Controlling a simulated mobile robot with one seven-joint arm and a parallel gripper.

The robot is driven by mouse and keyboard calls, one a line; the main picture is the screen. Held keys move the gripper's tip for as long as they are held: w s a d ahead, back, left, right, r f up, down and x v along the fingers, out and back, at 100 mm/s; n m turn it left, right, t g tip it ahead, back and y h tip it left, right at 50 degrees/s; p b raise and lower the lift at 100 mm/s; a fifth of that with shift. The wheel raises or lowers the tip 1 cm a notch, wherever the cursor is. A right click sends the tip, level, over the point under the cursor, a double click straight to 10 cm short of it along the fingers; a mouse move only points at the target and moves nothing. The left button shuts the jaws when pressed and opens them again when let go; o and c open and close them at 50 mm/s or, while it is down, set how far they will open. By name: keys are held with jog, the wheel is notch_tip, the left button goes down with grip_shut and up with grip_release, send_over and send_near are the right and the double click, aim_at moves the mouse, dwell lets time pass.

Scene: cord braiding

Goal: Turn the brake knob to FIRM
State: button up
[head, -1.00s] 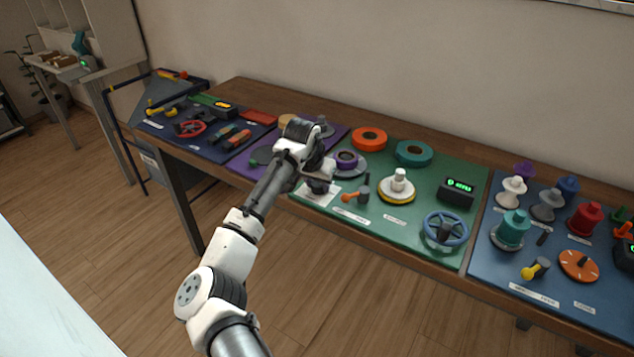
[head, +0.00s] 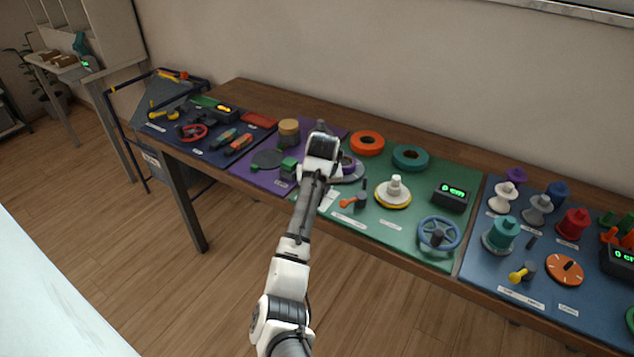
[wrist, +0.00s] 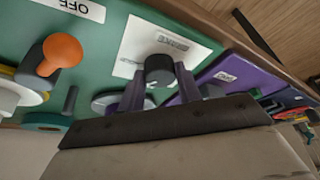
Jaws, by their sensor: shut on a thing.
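The brake knob (wrist: 159,69) is dark grey and round with a small white mark on its face. In the head view my arm's wrist hides the knob and the fingers. Only an edge of the white card (head: 329,200) shows beside my arm there.
An orange lever (head: 350,201) stands close to the right of my wrist, with an OFF label (wrist: 78,8) near it. A spool with a yellow rim (head: 392,200) and a blue handwheel (head: 439,234) stand farther right. A green block (head: 288,168) is on the purple mat at left.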

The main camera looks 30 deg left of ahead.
jog(key=n+p, duration=0.1)
jog(key=n, duration=0.1)
jog(key=n+g+y+p, duration=0.1)
jog(key=n, duration=0.1)
jog(key=shift+w+d+r, duration=0.1)
jog(key=shift+w+r, duration=0.05)
jog(key=shift+n+g+y+p, duration=0.3)
jog(key=shift+n+g+p, duration=0.35)
jog(key=shift+n, duration=1.05)
jog(key=o, duration=1)
jog(key=p+v, duration=0.1)
jog(key=v, duration=1.2)
jog(key=shift+r, duration=0.3)
